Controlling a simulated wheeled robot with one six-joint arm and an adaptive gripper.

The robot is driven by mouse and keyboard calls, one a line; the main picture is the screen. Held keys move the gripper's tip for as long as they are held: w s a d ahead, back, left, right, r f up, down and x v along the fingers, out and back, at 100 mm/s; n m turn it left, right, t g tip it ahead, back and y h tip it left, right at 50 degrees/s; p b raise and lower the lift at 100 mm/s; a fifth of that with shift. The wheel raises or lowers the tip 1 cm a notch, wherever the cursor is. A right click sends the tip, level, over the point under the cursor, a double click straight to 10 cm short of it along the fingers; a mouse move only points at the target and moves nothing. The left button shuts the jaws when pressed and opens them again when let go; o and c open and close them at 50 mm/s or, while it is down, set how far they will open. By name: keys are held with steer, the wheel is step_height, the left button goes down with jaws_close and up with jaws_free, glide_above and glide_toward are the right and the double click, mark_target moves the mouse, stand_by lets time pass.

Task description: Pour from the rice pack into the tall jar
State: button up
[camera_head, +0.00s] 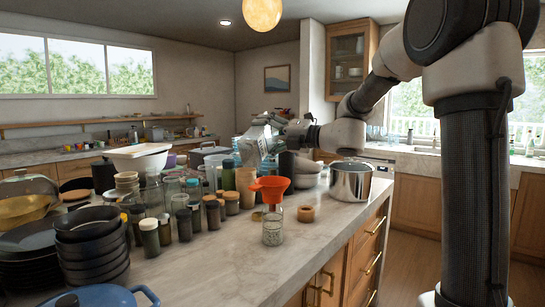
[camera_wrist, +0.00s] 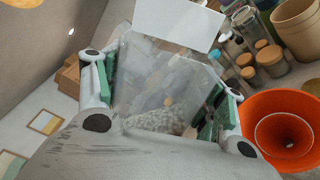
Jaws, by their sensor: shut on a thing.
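The rice pack (camera_wrist: 158,85) is a clear bag with pale grains gathered at its end nearest the wrist camera. My gripper (camera_wrist: 162,102) is shut on it, with green-padded fingers on both sides. In the head view my gripper (camera_head: 272,141) holds the pack (camera_head: 251,143) above the back part of the counter, tilted. A clear glass jar (camera_head: 272,232) stands upright near the front edge, with an orange funnel (camera_head: 271,186) in its mouth. The funnel (camera_wrist: 283,130) also shows at the right of the wrist view, apart from the pack. The jar's inside is hard to make out.
Several jars and spice bottles (camera_head: 184,224) crowd the counter left of the funnel. A steel pot (camera_head: 350,181) stands to its right, and a small wooden ring (camera_head: 306,213) lies close by. Stacked dark bowls (camera_head: 92,245) stand at left. The front counter (camera_head: 225,272) is clear.

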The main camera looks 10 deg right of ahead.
steer(key=shift+w+d+f+m, duration=0.1)
steer(key=shift+w+f+m, duration=0.05)
steer(key=shift+f+m, duration=0.55)
steer(key=shift+w+d+f+m, duration=0.15)
steer(key=shift+f+m, duration=0.5)
steer(key=shift+m, duration=0.25)
steer(key=shift+r, duration=0.1)
steer(key=shift+s+a+r+n, duration=0.1)
steer(key=shift+r+n, duration=0.35)
steer(key=shift+n, duration=0.1)
steer(key=shift+s+a+r+n, duration=0.1)
steer(key=shift+r+n, duration=0.35)
steer(key=shift+n, duration=0.1)
steer(key=shift+r+n, duration=0.3)
steer(key=shift+n, duration=0.1)
